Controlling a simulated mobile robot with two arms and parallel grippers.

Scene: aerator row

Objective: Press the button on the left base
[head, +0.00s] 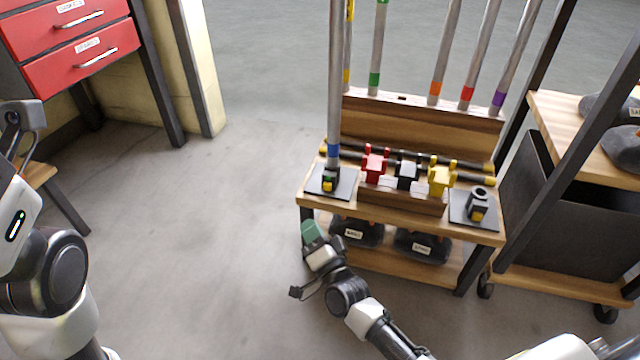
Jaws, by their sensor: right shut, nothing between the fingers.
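The left base (345,186) is a dark square plate at the left end of the wooden bench. A grey pole (335,80) with a blue band stands upright in its socket. A small yellow button (328,186) shows at the front of that socket. The right base (486,222) is a similar plate with an empty black socket and a yellow button (477,215). My right gripper (311,231), with green fingertips, is shut and empty. In the picture it is below and slightly left of the left base, apart from the button. My left gripper is not in view.
Red, black and yellow clamps (407,176) sit between the bases. Several banded poles stand in the rack (420,118) behind. Dark labelled bags (357,231) lie on the lower shelf. A wheeled cart (560,285) stands right. The floor left of the bench is clear.

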